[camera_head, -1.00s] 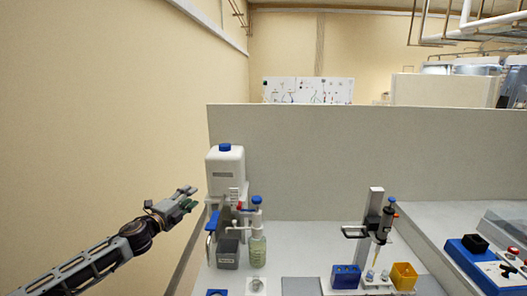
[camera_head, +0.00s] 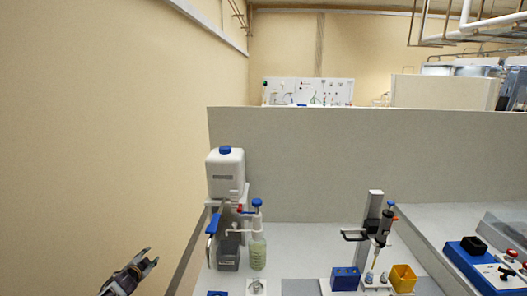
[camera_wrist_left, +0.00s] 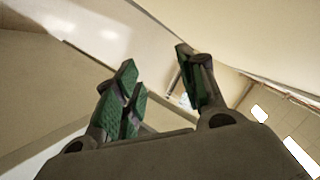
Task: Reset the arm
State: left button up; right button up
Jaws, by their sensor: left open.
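My left gripper (camera_head: 148,262) is at the lower left of the head view, left of the bench and apart from everything on it. In the left wrist view, its green-padded fingers (camera_wrist_left: 165,85) are spread with nothing between them. Most of my left arm is below the picture's edge in the head view. My right gripper shows in neither view.
A white canister (camera_head: 225,172) with a blue cap, a grey bin (camera_head: 229,256) and a pump bottle (camera_head: 258,247) stand at the bench's left end. A pipette stand (camera_head: 374,215), blue box (camera_head: 345,278) and yellow box (camera_head: 403,278) are farther right. A grey partition (camera_head: 350,160) stands behind.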

pick_arm(q)
jog(key=s+d+f+n+g+p, duration=0.1)
jog(key=s+d+f+n+g, duration=0.15)
jog(key=s+f, duration=1.25)
jog(key=s+d+f+n+g+p, duration=0.15)
jog(key=s+f+g, duration=0.25)
jog(key=s+f, duration=1.1)
jog(key=s+d+f+n+g, duration=0.1)
jog(key=s+d+f, duration=0.3)
jog(key=s, duration=0.8)
jog(key=s+d+f+g+h+p, duration=0.1)
jog(key=s+d+f, duration=0.3)
jog(key=s+d, duration=0.5)
jog(key=s+d+f+n+g+h, duration=0.1)
jog(key=s+d+f+g, duration=0.2)
jog(key=s, duration=1.4)
jog(key=d+f, duration=0.1)
jog(key=d, duration=0.2)
jog(key=shift+d+f+n, duration=0.25)
jog(key=shift+f+n, duration=0.05)
jog(key=shift+f, duration=0.1)
